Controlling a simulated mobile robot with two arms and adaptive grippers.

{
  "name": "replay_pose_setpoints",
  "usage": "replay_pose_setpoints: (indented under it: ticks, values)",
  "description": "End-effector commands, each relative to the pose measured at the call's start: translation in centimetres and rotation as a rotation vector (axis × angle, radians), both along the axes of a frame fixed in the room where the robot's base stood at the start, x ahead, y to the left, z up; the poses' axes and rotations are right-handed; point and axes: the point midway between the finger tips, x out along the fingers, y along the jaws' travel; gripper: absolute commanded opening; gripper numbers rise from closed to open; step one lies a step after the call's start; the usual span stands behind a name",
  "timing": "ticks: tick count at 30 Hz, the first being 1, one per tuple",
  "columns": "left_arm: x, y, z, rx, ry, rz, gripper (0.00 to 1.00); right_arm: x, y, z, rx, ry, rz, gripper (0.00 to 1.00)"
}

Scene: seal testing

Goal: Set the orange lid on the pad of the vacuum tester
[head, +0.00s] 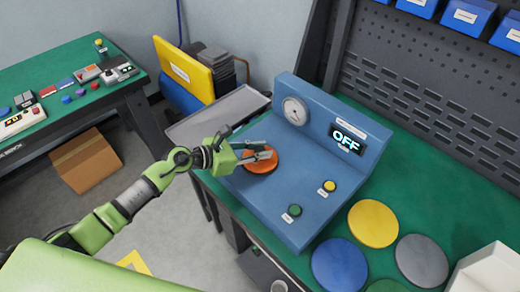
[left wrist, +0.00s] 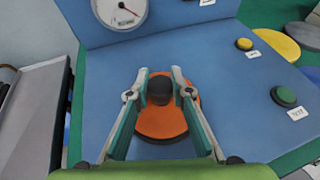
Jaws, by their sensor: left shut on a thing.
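The orange lid (head: 262,162) is over the left part of the blue vacuum tester (head: 262,205) in the head view. My left gripper (head: 262,150) is shut on the lid's dark knob. In the left wrist view the two fingers close around the knob (left wrist: 160,92), with the round orange lid (left wrist: 162,122) beneath. The pad is not visible; the lid and gripper cover that part of the tester. I cannot tell whether the lid touches it. The tester's display (head: 347,139) reads OFF. My right gripper is not in view.
The tester has a gauge (head: 296,110), a green button (head: 295,210) and a yellow button (head: 329,186). Yellow (head: 373,223), blue (head: 339,265) and grey (head: 421,260) discs lie on the green bench to its right. A grey tray (head: 218,115) is behind left.

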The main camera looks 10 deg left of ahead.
Motion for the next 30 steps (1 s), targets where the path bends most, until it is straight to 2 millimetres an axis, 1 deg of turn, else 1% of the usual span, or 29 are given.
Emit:
replay_pose_setpoints:
  ticks: [2, 3, 4, 13, 17, 18, 20, 30]
  values:
    - [0.1, 0.0, -0.2, -0.001, -0.003, 0.001, 0.0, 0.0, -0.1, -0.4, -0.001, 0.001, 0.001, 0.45]
    - [0.0, 0.0, -0.2, 0.0, 0.0, 0.0, 0.31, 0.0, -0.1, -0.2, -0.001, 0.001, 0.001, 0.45]
    - [0.0, 0.0, -0.2, 0.0, 0.0, 0.0, 0.37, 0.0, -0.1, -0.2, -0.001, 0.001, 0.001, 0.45]
    - [0.0, 0.0, -0.2, 0.0, 0.0, 0.0, 0.37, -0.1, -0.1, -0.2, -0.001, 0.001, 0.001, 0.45]
    - [0.0, 0.0, 0.3, 0.0, 0.0, 0.0, 0.37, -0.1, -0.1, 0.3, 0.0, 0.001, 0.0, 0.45]
    - [-0.4, 0.5, 0.1, 0.002, 0.0, 0.001, 0.37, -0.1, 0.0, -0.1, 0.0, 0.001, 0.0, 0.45]
    - [-0.9, 1.2, 0.4, 0.003, -0.001, 0.001, 0.37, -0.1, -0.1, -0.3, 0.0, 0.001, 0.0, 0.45]
    - [-5.4, 6.1, 2.9, 0.006, 0.003, -0.001, 0.37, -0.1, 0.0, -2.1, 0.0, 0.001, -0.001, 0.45]
